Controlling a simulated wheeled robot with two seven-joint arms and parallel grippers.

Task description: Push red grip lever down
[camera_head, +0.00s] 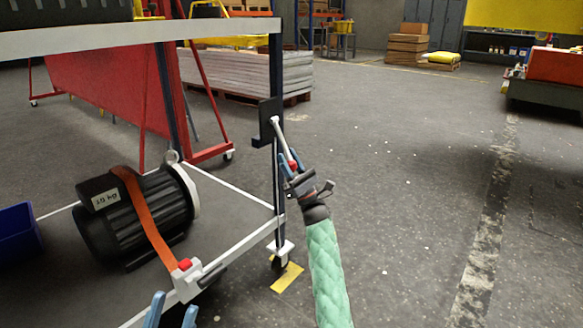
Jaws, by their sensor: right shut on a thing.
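The red grip lever (292,165) is the red end of a pale rod (281,139). The rod slants down from a black plate (268,121) on the cart's corner post. My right gripper (288,164) has its blue fingers shut around the red end, which is mostly hidden by them. Its arm comes up from the bottom in a green sleeve. My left gripper (172,311) shows only its two blue fingertips at the bottom edge. They are apart with nothing seen between them, below a strap buckle with a red button (185,265).
A black motor (103,225) labelled 19 kg lies under an orange strap on the cart's lower shelf (233,190). A blue bin (18,235) is at the left. A caster (278,262) stands near a yellow floor mark. The floor to the right is clear.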

